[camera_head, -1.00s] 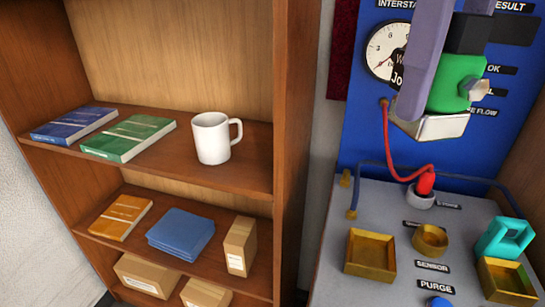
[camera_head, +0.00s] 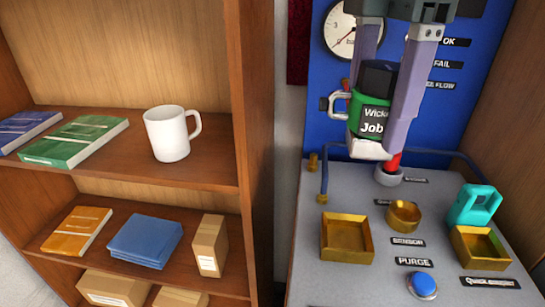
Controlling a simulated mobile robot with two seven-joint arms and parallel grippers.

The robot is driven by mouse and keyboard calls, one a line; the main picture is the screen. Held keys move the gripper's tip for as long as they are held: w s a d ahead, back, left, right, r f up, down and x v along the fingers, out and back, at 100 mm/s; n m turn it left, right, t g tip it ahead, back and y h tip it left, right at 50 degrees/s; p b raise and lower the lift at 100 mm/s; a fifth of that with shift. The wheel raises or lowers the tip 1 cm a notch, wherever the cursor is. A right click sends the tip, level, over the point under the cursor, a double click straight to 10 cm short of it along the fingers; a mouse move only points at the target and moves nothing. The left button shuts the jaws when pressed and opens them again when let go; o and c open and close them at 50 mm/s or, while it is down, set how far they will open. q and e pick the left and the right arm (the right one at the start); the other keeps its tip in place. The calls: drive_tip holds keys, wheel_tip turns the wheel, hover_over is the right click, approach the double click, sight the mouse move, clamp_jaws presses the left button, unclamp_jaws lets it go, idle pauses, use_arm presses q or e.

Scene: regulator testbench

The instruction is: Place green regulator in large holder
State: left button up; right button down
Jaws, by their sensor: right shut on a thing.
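The green regulator (camera_head: 366,108) has a black top, a pale metal lower part, a white handle-like part on its left and a label reading "Job". My right gripper (camera_head: 383,118) comes down from the top and is shut on the regulator, holding it roughly upright above the back of the grey bench. Two square brass holders, a left one (camera_head: 347,258) and a right one (camera_head: 482,262), and a small round brass holder (camera_head: 403,216) stand on the bench, apart from the regulator. Which square one is the large holder is not clear. My left gripper is not in view.
A teal part (camera_head: 475,206) stands by the right square holder. A blue purge button (camera_head: 422,284) is in front. A wooden shelf with a mug (camera_head: 170,134) is left.

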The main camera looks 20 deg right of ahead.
wheel_tip(320, 180, down, 15)
drive_tip(key=shift+r+b, duration=0.2)
drive_tip(key=shift+b, duration=0.25)
